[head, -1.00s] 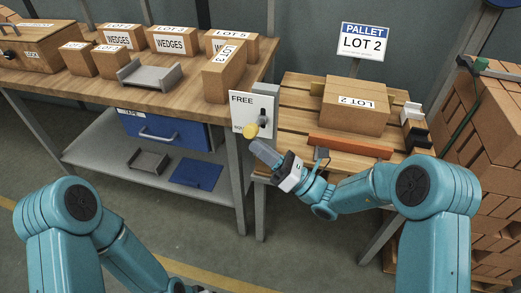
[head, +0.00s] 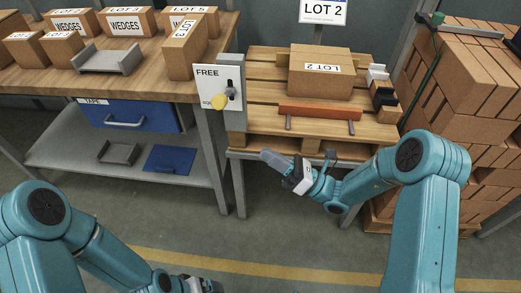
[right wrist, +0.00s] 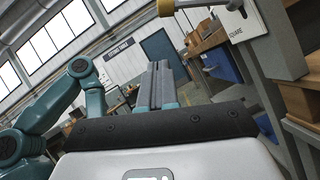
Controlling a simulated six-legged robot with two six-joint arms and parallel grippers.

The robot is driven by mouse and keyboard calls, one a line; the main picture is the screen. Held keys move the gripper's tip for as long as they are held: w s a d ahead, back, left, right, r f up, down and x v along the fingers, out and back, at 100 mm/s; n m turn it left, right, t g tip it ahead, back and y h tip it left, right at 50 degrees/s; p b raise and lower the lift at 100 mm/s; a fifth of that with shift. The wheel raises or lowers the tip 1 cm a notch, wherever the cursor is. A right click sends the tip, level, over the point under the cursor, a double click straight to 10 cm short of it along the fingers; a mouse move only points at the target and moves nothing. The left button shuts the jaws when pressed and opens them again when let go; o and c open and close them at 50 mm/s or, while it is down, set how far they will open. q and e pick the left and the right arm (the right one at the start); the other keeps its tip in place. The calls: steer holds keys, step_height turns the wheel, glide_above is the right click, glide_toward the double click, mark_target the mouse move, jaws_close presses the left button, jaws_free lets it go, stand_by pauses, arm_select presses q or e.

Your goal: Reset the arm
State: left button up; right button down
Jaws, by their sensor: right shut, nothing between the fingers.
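My right gripper (head: 270,158) is shut and empty, in front of the pallet's near edge. It is below and right of the yellow knob (head: 219,102) and apart from it. In the right wrist view its closed fingers (right wrist: 158,75) point away with nothing between them, and the knob (right wrist: 165,7) shows at the top edge. My right arm is bent. My left arm comes in at the lower left; its gripper (head: 195,286) is cut off by the bottom edge, so its fingers are hidden.
The knob's lever is on a white panel (head: 205,88) reading FREE, between the workbench (head: 125,85) and the pallet (head: 265,65). The pallet holds a LOT 2 box (head: 322,80) and an orange bar (head: 320,112). Stacked bricks (head: 480,75) stand at right. Floor in front is open.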

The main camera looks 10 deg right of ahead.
stand_by(0.5)
steer(key=s+a+f+n+g+h, duration=0.3)
steer(key=s+a+f+n+g, duration=0.1)
steer(key=s+f+g, duration=0.25)
steer(key=s+a+f+n+g+h, duration=0.2)
steer(key=s+a+f+n+g, duration=0.3)
steer(key=s+f, duration=0.3)
steer(key=s+d+f+n+g+h, duration=0.1)
steer(key=s+d+f+n+h, duration=0.4)
steer(key=f+n+h, duration=0.15)
steer(key=s+d+f+n+g+h, duration=0.1)
steer(key=s+d+f+n+h, duration=0.4)
steer(key=f+n, duration=0.25)
steer(key=w+r+n+t+p, duration=0.2)
steer(key=w+r+n+p, duration=0.1)
steer(key=r+p, duration=0.9)
steer(key=shift+a+n, duration=0.25)
steer(key=shift+n, duration=0.05)
